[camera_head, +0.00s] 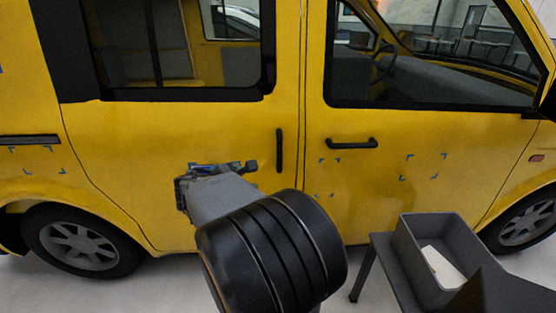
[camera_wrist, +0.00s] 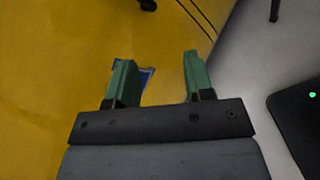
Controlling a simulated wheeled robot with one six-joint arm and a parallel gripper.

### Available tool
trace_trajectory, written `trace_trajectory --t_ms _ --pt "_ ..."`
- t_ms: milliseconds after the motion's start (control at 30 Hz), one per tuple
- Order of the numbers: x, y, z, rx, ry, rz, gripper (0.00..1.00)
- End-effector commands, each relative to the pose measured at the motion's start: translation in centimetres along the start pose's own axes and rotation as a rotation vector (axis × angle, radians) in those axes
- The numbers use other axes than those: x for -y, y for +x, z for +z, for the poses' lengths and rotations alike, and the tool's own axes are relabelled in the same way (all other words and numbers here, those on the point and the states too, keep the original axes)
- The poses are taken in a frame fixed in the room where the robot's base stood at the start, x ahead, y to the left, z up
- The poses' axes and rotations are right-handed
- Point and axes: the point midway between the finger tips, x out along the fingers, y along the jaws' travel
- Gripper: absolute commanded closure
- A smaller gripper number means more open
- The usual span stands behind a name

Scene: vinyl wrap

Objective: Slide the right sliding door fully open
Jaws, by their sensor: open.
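The yellow van's sliding door (camera_head: 130,135) fills the left and middle of the head view and looks closed. Its black vertical handle (camera_head: 279,150) is near the door's right edge. My gripper (camera_head: 216,170) is in front of the lower door panel, left of and a little below that handle. In the wrist view my gripper (camera_wrist: 158,60) has its two green fingers spread with nothing between them, facing the yellow panel (camera_wrist: 50,90). A dark piece (camera_wrist: 148,4) at the top edge of the wrist view may be a handle. My arm hides part of the lower door.
The front door (camera_head: 420,140) with a horizontal black handle (camera_head: 352,143) is to the right. A grey bin (camera_head: 405,245) holding a white item stands on a dark table (camera_head: 383,250) at lower right. Small blue corner marks dot the panels. Pale floor (camera_head: 170,285) is free at lower left.

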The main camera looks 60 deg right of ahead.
Motion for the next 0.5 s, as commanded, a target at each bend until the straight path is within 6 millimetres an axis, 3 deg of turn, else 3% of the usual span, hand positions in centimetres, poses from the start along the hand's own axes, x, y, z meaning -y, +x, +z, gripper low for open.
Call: trace_trajectory --t_ms 33,200,500 --pt "-0.1 2.2 -0.4 0.074 -0.098 0.029 0.52" --pt "-2.2 5.9 0.8 0.27 -0.376 0.118 0.52" --pt "-4.0 8.8 1.7 0.406 -0.575 0.171 0.52"
